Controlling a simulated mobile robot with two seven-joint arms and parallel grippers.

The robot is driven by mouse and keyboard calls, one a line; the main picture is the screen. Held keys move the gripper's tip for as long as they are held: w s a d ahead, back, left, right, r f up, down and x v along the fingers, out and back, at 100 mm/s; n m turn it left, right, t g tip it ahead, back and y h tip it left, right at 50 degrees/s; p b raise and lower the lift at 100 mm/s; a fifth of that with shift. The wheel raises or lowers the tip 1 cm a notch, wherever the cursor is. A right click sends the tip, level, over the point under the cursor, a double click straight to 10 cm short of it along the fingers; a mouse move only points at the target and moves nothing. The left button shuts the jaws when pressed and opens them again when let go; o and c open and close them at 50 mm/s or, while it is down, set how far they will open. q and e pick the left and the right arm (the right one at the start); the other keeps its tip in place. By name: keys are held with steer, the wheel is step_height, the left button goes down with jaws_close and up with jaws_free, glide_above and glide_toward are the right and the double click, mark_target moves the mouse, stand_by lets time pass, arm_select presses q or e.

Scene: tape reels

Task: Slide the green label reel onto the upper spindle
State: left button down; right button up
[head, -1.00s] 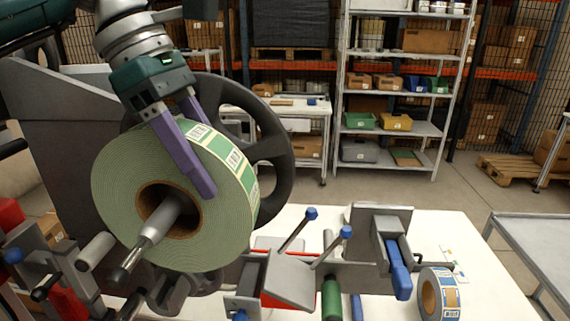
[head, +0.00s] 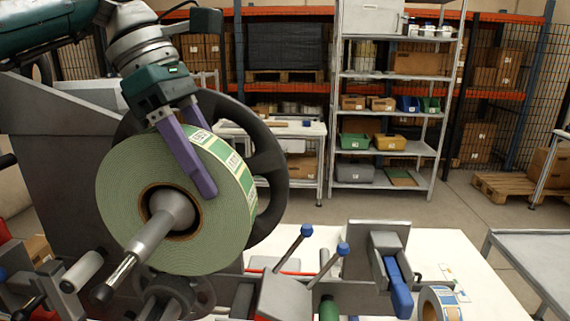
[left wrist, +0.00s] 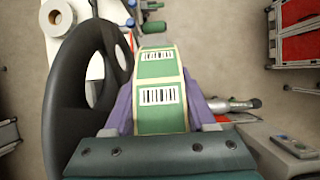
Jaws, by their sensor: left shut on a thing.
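The green label reel (head: 130,190), a pale green roll with green and white barcode labels on its rim, stands upright around the upper spindle (head: 150,238). The metal spindle comes out through the reel's brown core toward the camera, its tip free at lower left. My left gripper (head: 212,165) is shut on the reel from above, one purple finger across its front face; the other finger is mostly hidden behind it. In the left wrist view the reel (left wrist: 160,97) sits between both fingers, and the spindle tip (left wrist: 240,104) sticks out to the right. My right gripper is not in view.
A large black handwheel (head: 270,165) stands close behind the reel. Blue-knobbed levers (head: 306,230) and a blue-handled clamp (head: 398,280) lie to the right. A smaller roll (head: 440,303) rests on the white table (head: 480,285). Shelves stand far back.

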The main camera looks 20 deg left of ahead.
arm_select(q)
steer(key=shift+w+r, duration=0.1)
steer(key=shift+w, duration=0.2)
steer(key=shift+c, duration=2.4)
jaws_free()
steer(key=o, duration=0.3)
steer(key=shift+a, duration=0.1)
steer(key=shift+o, duration=0.2)
steer(key=b+v, duration=0.3)
steer(key=v, duration=0.5)
steer(key=shift+a+r, duration=0.25)
steer(key=shift+s+a+r, duration=0.15)
steer(key=shift+a+r, duration=0.05)
steer(key=shift+r, duration=0.35)
